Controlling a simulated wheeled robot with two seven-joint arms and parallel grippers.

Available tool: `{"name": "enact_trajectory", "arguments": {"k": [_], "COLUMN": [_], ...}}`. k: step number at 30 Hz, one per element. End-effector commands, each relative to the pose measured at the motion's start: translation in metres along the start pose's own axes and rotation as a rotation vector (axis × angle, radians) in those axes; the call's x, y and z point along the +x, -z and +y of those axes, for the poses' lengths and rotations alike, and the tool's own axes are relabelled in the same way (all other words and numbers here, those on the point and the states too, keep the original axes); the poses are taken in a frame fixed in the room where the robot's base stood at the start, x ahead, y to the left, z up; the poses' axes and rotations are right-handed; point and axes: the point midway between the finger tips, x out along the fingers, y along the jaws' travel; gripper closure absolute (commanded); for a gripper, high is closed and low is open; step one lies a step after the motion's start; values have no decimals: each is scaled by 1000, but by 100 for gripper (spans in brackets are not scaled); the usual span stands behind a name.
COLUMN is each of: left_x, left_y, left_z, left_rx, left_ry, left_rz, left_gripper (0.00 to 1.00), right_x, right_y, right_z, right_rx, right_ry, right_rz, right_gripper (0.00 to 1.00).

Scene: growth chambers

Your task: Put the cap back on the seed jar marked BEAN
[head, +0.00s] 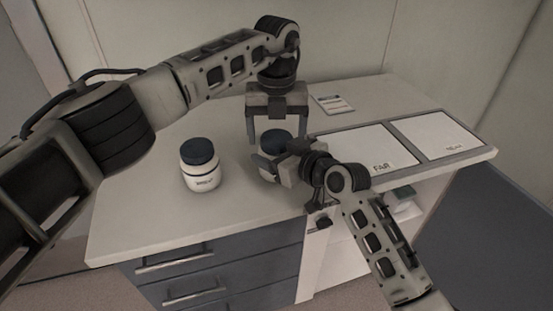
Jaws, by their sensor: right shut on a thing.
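A white jar (268,172) stands near the middle of the worktop, partly hidden by my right gripper; its label is not visible. A dark blue cap (270,144) sits at its top; I cannot tell whether it is fully seated. My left gripper (276,139) points down from above, its fingers apart on either side of the cap. My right gripper (272,165) comes in from the right and is shut on the white jar. A second white jar (201,178) with a dark blue cap (198,151) stands upright to the left; its small label is too blurred to read surely.
A grey-framed tray (437,165) with two white labelled panels lies on the right of the worktop (150,215). A small white card (334,104) lies at the back. Drawers (190,275) are below the front edge. The worktop's left front is clear.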

Motion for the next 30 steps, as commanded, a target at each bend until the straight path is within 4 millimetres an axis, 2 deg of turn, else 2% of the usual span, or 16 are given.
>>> {"name": "enact_trajectory", "arguments": {"k": [8,18,26,28,30], "left_x": [-3,-42,-45,-46,-52], "left_y": [0,-1,0,0,-1], "left_z": [0,0,0,0,0], "left_rx": [-1,-2,-2,-8,-52], "left_ry": [0,0,0,0,1], "left_rz": [-2,-4,0,-1,-2], "left_gripper": [19,19,19,22,22], "right_x": [0,0,0,0,0], "right_y": [0,0,0,0,0], "right_z": [0,0,0,0,0], "right_rx": [0,0,0,0,0], "right_ry": [0,0,0,0,0], "right_rz": [-1,-1,-1,0,0], "right_gripper": [94,94,94,94,94]}}
